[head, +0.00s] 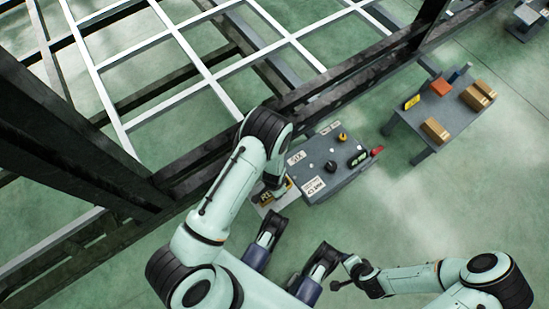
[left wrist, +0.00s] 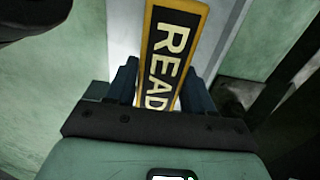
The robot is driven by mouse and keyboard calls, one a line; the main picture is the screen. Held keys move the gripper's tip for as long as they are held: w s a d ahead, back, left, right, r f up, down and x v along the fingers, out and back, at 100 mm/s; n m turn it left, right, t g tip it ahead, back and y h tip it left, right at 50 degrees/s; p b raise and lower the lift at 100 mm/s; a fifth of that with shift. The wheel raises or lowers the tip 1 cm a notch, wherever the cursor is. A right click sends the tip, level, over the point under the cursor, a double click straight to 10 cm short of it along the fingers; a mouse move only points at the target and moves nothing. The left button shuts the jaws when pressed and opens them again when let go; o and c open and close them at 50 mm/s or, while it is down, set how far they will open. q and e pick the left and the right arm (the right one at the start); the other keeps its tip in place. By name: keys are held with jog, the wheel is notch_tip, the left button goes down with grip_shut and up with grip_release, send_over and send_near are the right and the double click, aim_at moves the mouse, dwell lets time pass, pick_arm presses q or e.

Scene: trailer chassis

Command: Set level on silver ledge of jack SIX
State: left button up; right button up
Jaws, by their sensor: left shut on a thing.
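My left gripper (left wrist: 157,88) is shut on a black bar with a yellow border and pale letters "READ" (left wrist: 170,50), between its dark blue fingers. I cannot tell for sure that this bar is the level. Behind it in the left wrist view is a pale grey strip (left wrist: 218,40); contact between them cannot be told. In the head view the lettered bar (head: 267,198) shows beside the grey cart's near left corner, mostly hidden under my left arm. My right gripper (head: 340,285) is low in the head view, away from the cart, and its jaws are unclear.
The grey cart (head: 335,180) carries small labels, dark knobs and a black-and-green item (head: 358,158). A farther grey table (head: 405,122) holds cartons (head: 435,130) and a yellow item (head: 412,102). The dark chassis beam (head: 330,92) and white grid (head: 190,55) lie beyond. Green floor at right is open.

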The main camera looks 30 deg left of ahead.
pick_arm(q)
jog(key=shift+f, duration=0.15)
pick_arm(e)
jog(key=shift+s+f, duration=0.15)
pick_arm(q)
jog(key=shift+f, duration=0.1)
jog(key=o, duration=1.3)
pick_arm(e)
jog(key=shift+s+f, duration=0.1)
jog(key=shift+s, duration=0.05)
pick_arm(q)
notch_tip(320, 180, up, 7)
jog(key=shift+p, duration=1.25)
notch_tip(320, 180, up, 5)
jog(key=p, duration=0.2)
jog(key=s+n, duration=0.3)
jog(key=s+d+f+n+t+h, duration=0.1)
jog(key=s+n, duration=0.2)
jog(key=s+d+f+n+t+h, duration=0.1)
jog(key=s+n, duration=0.2)
pick_arm(e)
notch_tip(320, 180, up, 6)
jog(key=w+a, duration=0.1)
jog(key=a, duration=0.1)
jog(key=shift+w+t, duration=0.3)
jog(key=shift+w, duration=0.05)
